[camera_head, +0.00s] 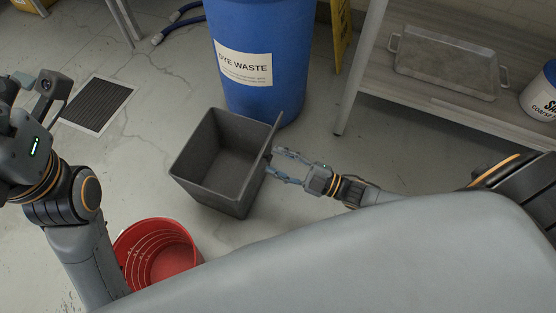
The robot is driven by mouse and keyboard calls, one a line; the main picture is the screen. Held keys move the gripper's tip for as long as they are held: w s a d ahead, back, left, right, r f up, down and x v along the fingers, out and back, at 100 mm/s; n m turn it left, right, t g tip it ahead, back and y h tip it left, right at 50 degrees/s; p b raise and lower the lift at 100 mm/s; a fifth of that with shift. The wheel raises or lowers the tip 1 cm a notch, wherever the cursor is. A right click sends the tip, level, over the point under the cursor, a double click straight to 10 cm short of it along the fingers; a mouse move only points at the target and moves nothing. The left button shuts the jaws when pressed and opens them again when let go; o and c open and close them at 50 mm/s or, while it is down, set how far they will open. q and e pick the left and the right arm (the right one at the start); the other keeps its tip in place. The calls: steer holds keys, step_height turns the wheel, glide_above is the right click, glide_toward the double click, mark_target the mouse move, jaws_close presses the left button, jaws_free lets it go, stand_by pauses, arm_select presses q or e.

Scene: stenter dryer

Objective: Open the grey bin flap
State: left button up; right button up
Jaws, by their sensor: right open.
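The grey bin (225,162) stands on the floor in the middle of the head view, and I look down into its empty-looking inside. Its flap (270,138) stands up along the bin's right side, seen nearly edge-on, so the bin's top is uncovered. My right gripper (273,162) is open, just right of the flap and bin wall. Its fingertips are very close to them; I cannot tell if they touch. My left gripper (32,92) is at the left edge, well away from the bin, and its fingertips do not show clearly.
A blue dye waste drum (290,55) stands right behind the bin. A red bucket (160,262) is in front, to the left. A shelf (425,95) with a metal tray (445,65) and a white tub (540,98) is at right. A floor drain (97,105) lies left.

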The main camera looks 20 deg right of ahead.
steer(key=v, duration=1.1)
steer(key=shift+s+d, duration=0.2)
steer(key=shift+s, duration=0.05)
